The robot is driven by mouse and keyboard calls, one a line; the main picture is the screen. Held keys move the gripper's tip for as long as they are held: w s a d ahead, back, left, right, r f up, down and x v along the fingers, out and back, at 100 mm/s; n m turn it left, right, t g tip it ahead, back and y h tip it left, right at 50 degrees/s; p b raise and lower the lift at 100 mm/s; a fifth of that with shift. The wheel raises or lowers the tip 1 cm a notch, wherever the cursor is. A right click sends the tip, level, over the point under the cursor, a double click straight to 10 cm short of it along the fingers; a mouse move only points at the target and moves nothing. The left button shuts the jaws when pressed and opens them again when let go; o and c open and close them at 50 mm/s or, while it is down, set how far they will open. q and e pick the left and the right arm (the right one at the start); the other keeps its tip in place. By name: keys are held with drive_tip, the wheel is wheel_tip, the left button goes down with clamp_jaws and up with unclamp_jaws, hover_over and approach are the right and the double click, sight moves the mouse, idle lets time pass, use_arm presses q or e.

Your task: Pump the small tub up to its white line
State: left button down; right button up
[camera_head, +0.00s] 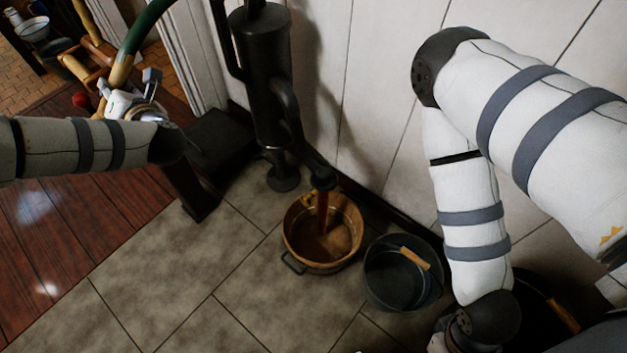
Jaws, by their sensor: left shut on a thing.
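The small wooden tub (289,222) stands on the tiles under the spout (323,178) of the dark pump (262,75). A brownish stream (322,212) runs from the spout into it, and brown liquid shows inside. I cannot make out the white line or the exact level. My left gripper (122,98) is shut on the lower, yellowish end of the curved green pump handle (144,28), left of the pump. My right arm hangs at the right; its gripper (437,344) is mostly cut off at the bottom edge, so its jaws cannot be read.
A dark bucket (375,290) with a wooden grip stands close right of the tub. Another dark vessel (540,310) is partly hidden behind my right arm. A dark step (215,140) stands left of the pump. Tiles (220,275) in front are clear.

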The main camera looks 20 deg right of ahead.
use_arm(q)
drive_tip(key=shift+f, duration=0.7)
drive_tip(key=w+d+f+n+b, duration=0.2)
drive_tip(key=d+f+n+b, duration=0.1)
drive_tip(key=f+b, duration=0.3)
drive_tip(key=shift+f, duration=0.5)
use_arm(e)
drive_tip(key=s+f+g, duration=0.2)
drive_tip(key=s+f, duration=0.3)
drive_tip(key=f, duration=0.1)
drive_tip(key=shift+s+f, duration=0.15)
drive_tip(key=shift+f, duration=0.25)
